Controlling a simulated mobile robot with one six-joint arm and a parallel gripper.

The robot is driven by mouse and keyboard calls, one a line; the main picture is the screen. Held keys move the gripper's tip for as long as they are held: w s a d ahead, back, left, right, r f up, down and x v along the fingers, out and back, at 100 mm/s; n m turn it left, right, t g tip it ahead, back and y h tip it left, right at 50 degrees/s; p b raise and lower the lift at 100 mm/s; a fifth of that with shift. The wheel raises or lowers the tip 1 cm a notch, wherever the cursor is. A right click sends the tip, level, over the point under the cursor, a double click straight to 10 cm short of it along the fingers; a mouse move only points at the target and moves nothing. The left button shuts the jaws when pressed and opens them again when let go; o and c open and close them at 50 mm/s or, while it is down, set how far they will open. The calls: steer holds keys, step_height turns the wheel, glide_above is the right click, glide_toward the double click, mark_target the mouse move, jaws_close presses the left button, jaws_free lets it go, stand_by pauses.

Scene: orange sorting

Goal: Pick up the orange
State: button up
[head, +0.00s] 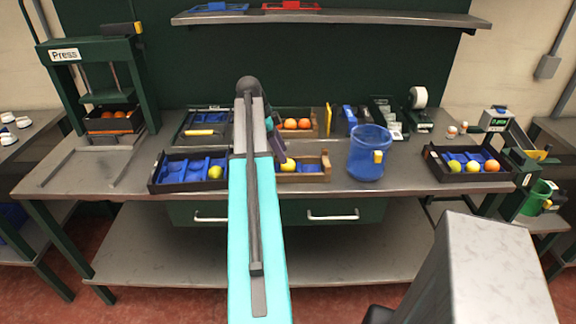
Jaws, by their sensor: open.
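Two oranges (297,124) sit side by side in a wooden crate (313,133) at the back middle of the bench. Another orange (491,165) sits at the right end of a black tray (440,172) on the right. Oranges (119,114) also lie in a box under the press at the left. My gripper (270,158) is open, just behind and right of my arm, over the left part of the front wooden crate (318,175). It is near a yellow fruit (288,164) and in front of the pair of oranges. My arm hides part of both crates.
A blue bucket (369,155) stands right of the crates. A black tray with blue inserts (165,181) holds a yellow-green fruit (215,172) left of my arm. The press (95,65) stands far left. The bench (400,181) is clear between bucket and right tray.

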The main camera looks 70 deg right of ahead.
stand_by(0.3)
steer(key=shift+a+p+x, duration=0.2)
steer(key=shift+p+x, duration=0.8)
steer(key=shift+x, duration=1.6)
steer(key=shift+w+d, duration=0.1)
steer(key=c, duration=0.7)
steer(key=shift+r+b, duration=0.7)
steer(key=shift+r, duration=0.85)
steer(key=a+b, duration=0.1)
steer(key=a, duration=0.4)
steer(key=s+a+r+b, duration=0.1)
steer(key=a, duration=0.4)
steer(key=s+a+b, duration=0.1)
steer(key=a+b, duration=0.1)
steer(key=a, duration=0.4)
steer(key=shift+r, duration=0.4)
